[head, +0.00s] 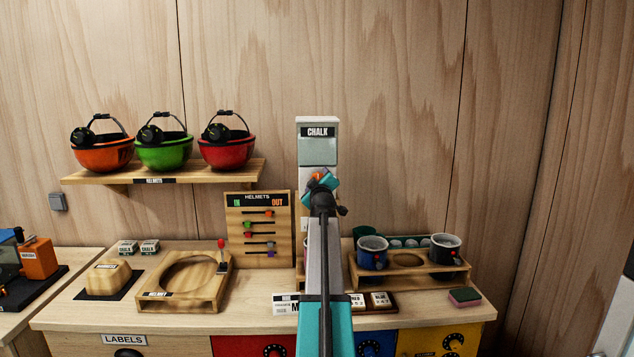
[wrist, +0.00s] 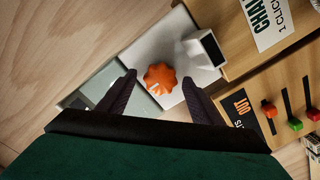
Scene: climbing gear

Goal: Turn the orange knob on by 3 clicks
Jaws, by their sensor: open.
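The orange knob (wrist: 160,77) has a scalloped rim and a small white mark near its lower edge. It sits on the pale face of the chalk dispenser (wrist: 140,56). My gripper (wrist: 158,80) is open, with one dark finger on each side of the knob in the wrist view; I see gaps between fingers and knob. I cannot tell how deep the fingertips reach. In the head view the dispenser (head: 317,152) stands upright against the wall, with a CHALK sign on top. My gripper (head: 322,187) and arm cover its lower part there.
A white spout (wrist: 198,55) with a dark opening juts out close to the right finger. The helmets slider board (head: 258,228) stands left of the dispenser. A wooden rack with mugs (head: 372,252) is at the right. Bowl-like helmets (head: 163,152) sit on the shelf at upper left.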

